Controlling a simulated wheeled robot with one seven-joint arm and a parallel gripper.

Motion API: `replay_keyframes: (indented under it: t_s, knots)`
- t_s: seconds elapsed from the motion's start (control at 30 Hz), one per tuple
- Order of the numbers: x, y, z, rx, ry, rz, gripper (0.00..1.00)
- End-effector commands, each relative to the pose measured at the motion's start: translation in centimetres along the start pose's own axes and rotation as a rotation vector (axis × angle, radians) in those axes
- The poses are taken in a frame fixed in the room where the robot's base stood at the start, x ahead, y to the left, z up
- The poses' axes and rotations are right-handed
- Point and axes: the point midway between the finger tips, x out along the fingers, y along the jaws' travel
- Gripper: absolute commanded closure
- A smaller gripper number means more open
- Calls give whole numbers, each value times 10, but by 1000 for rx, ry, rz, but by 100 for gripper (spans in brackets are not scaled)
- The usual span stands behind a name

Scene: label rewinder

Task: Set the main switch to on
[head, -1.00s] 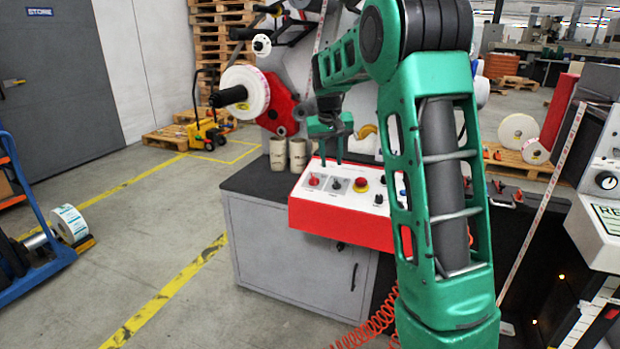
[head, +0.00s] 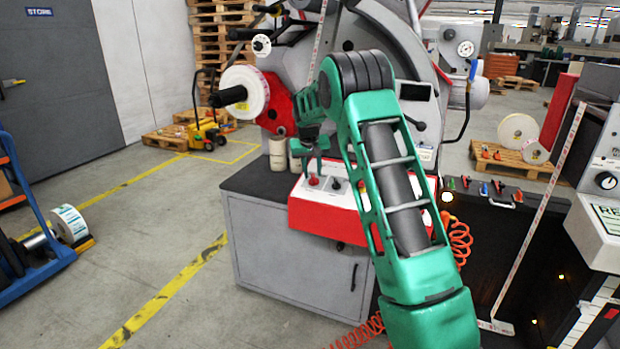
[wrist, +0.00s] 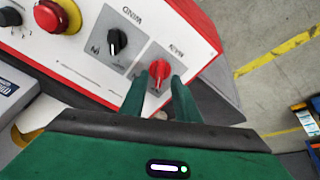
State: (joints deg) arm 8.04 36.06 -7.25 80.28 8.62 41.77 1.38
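The main switch is a red rotary knob (wrist: 158,73) on a grey plate lettered MAIN, at the end of the control box. In the head view the red knob (head: 313,181) shows at the box's left end, just below my fingertips. My gripper (wrist: 160,80) is open, with one green finger on each side of the knob in the wrist view. Gaps seem to show between fingers and knob; I cannot tell whether either touches. In the head view my gripper (head: 312,168) points down at the box. The knob's exact setting is hard to read.
A black knob (wrist: 116,42) on the WIND plate sits beside the main switch. A red emergency button (wrist: 58,14) on yellow is further along the box (head: 330,219). My arm hides the box's right part.

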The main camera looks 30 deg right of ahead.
Motion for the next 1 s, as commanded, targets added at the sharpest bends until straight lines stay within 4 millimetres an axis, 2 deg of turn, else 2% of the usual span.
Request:
replay_keyframes:
  t_s: [0.2,0.57,0.6,0.7,0.77,0.8,1.0]
  knots:
    - [21,0,0,1,0,1,71]
    - [24,0,0,1,1,0,71]
    - [24,0,0,1,1,0,81]
    - [24,0,0,1,1,0,100]
    - [24,0,0,0,1,0,100]
    - [21,-9,3,-1,1,-1,100]
    - [24,-3,0,13,0,0,100]
